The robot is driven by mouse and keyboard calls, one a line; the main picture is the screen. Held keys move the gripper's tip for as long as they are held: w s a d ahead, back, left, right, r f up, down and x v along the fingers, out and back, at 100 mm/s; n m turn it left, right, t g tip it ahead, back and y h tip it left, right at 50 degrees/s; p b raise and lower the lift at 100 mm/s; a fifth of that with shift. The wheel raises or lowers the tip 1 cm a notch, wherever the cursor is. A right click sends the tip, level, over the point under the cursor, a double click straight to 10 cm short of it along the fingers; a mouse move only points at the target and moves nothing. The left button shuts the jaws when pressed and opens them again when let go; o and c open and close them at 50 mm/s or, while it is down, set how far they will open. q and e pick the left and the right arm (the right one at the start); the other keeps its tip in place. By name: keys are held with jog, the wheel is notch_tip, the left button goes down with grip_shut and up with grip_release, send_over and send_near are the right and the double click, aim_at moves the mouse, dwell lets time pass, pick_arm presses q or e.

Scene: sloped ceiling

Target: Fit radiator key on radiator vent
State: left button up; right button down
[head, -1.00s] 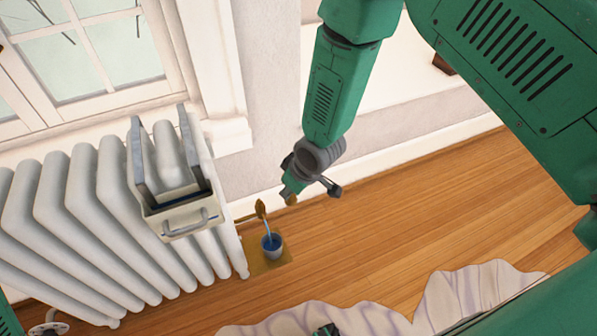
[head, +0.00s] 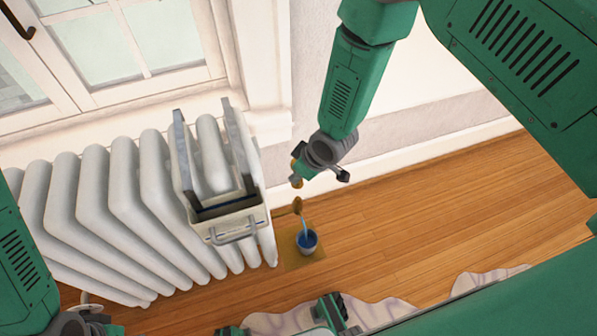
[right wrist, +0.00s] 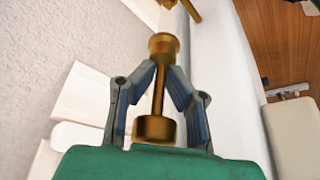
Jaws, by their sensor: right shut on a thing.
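My right gripper (right wrist: 160,70) is shut on the brass radiator key (right wrist: 158,92), which stands upright between the fingers with its round head towards the far end. In the head view the right gripper (head: 296,180) hangs just above the radiator vent (head: 297,205), a small brass fitting at the radiator's right end. The vent also shows at the top of the right wrist view (right wrist: 190,9), beyond the key and apart from it. Of my left arm only the forearm and wrist show at the lower left; its fingers are out of view.
The white radiator (head: 125,205) stands under the window, with a metal-armed tray (head: 232,217) hung over it. A cup (head: 307,242) with blue content sits below the vent on a brownish mat (head: 290,256). A crumpled cloth (head: 375,312) lies in front. The wooden floor at right is clear.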

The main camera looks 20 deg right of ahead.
jog(key=shift+a+f+b, duration=0.2)
jog(key=shift+f+b, duration=0.25)
jog(key=shift+f, duration=0.1)
jog(key=b, duration=0.3)
send_over(298, 197)
notch_tip(298, 197, down, 4)
jog(key=shift+d+f, duration=0.1)
jog(key=shift+f, duration=0.25)
jog(key=shift+a, duration=0.25)
jog(key=shift+d, duration=0.15)
jog(key=shift+p, duration=0.45)
dwell(0.4)
jog(key=shift+f+b, duration=1.05)
jog(key=shift+f, duration=0.35)
